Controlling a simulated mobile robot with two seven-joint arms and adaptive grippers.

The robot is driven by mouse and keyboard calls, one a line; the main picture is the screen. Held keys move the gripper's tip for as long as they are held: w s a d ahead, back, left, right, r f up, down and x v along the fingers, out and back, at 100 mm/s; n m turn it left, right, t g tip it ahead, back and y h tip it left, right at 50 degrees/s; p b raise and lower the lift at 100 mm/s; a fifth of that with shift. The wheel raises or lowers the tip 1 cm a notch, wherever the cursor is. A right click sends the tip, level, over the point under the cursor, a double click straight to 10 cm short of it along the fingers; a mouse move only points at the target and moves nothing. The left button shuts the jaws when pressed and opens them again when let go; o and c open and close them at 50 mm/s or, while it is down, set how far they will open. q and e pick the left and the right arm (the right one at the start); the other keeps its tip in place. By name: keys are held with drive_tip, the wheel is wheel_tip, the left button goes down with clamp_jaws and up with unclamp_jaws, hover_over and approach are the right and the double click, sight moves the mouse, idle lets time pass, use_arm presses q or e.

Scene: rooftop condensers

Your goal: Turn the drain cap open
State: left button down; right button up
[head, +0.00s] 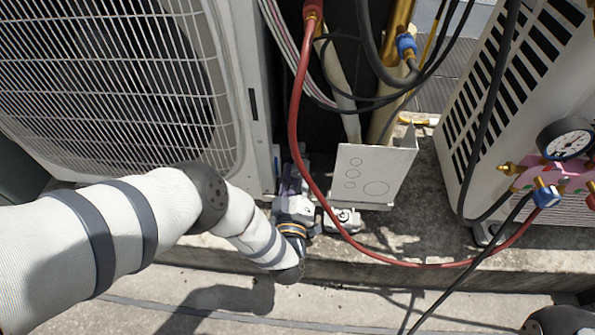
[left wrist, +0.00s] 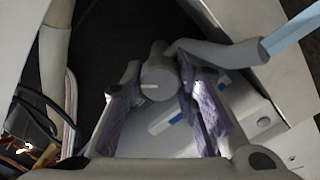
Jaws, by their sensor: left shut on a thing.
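The drain cap (left wrist: 158,74) shows in the left wrist view as a round grey knob with a pale line on its face. My left gripper (left wrist: 157,82) has its two purple-padded fingers on either side of it and is shut on it. In the head view my left gripper (head: 293,187) is low beside the left condenser's corner, and the cap is hidden there by the gripper and wrist. A grey elbow (left wrist: 218,52) beside the cap leads to a pale blue tube (left wrist: 292,32).
A left condenser (head: 110,90) and a right condenser (head: 520,90) flank the gap. A red hose (head: 297,110) loops close to my left gripper. A white cover with circles (head: 370,175) stands right of it. A gauge (head: 567,140) is at the right. Bare concrete lies in front.

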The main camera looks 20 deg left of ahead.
idle(0.3)
use_arm(q)
drive_tip(key=c, duration=1.2)
unclamp_jaws()
drive_tip(key=shift+c, duration=0.2)
drive_tip(key=v, duration=1.2)
drive_tip(key=shift+r, duration=0.1)
